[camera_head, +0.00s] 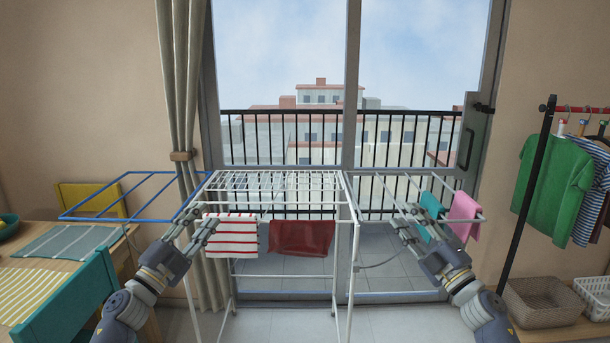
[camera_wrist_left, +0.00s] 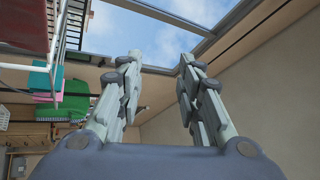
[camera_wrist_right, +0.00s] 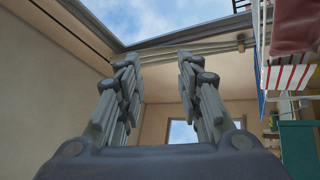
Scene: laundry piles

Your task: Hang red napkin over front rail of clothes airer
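The dark red napkin (camera_head: 302,238) hangs over the front rail of the white clothes airer (camera_head: 345,205), right of its middle. It also shows at the top right of the right wrist view (camera_wrist_right: 295,25). My left gripper (camera_head: 200,218) is open and empty at the airer's left front, close beside a striped cloth. Its parted fingers show in the left wrist view (camera_wrist_left: 161,60). My right gripper (camera_head: 404,213) is open and empty, to the right of the airer's main frame and apart from the napkin. Its fingers are parted in the right wrist view (camera_wrist_right: 157,58).
A red-and-white striped cloth (camera_head: 231,237) hangs left of the napkin. Teal (camera_head: 431,205) and pink (camera_head: 463,213) cloths hang on the right wing. A blue-railed wing (camera_head: 120,217) extends left above a wooden table. A clothes rack (camera_head: 530,190) and baskets (camera_head: 543,303) stand right.

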